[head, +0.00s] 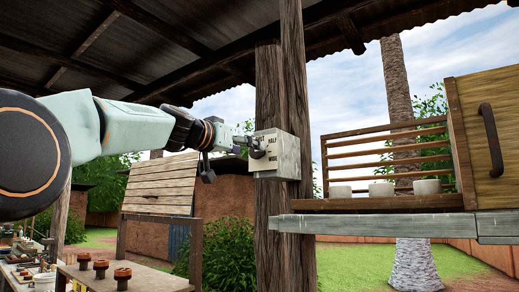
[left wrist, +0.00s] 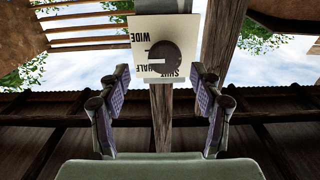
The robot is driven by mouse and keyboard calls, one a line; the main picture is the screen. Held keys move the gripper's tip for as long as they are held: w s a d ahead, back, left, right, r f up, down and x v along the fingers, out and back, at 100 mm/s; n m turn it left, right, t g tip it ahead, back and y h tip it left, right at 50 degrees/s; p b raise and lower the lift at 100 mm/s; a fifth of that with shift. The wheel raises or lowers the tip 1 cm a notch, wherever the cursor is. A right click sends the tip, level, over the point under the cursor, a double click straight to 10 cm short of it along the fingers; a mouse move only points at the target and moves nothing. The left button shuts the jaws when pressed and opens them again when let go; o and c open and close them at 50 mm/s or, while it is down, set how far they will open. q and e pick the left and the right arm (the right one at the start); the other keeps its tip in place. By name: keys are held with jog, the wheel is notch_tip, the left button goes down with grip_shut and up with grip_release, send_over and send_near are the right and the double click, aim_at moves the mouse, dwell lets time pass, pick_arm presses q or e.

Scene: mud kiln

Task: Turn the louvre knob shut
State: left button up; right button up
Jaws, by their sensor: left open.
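The louvre knob (left wrist: 165,62) is a dark round knob with a pale pointer mark, on a white plate (left wrist: 183,30) lettered WIDE, HALF and SHUT. In the head view the knob's pale box (head: 283,160) is fixed to a wooden post. My left gripper (left wrist: 163,112) is open, its two fingers apart on either side below the knob, not closed on it. In the head view my left gripper (head: 245,146) reaches the box's left side. My right gripper is not in view.
A slatted louvre frame (head: 388,150) stands right of the post, above a grey shelf (head: 375,224) with several white cups. A wooden door with a dark handle (head: 491,140) is at far right. A bench (head: 130,283) with brown knobbed pieces stands lower left.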

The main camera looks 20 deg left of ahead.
aim_at(255, 151)
pick_arm(q)
jog(key=w+p, duration=0.3)
jog(key=w, duration=0.1)
jog(key=shift+w+d, duration=0.15)
jog(key=shift+w, duration=0.2)
jog(key=shift+w+d+p, duration=0.35)
jog(key=shift+w+d, duration=0.2)
jog(key=shift+d, duration=0.25)
jog(key=shift+w+a+f, duration=0.1)
jog(key=shift+a, duration=0.3)
jog(key=shift+c, duration=0.6)
jog(key=shift+d, duration=0.25)
jog(key=c, duration=0.6)
jog(key=shift+a, duration=0.15)
jog(key=c, duration=0.3)
jog(key=shift+c, duration=0.7)
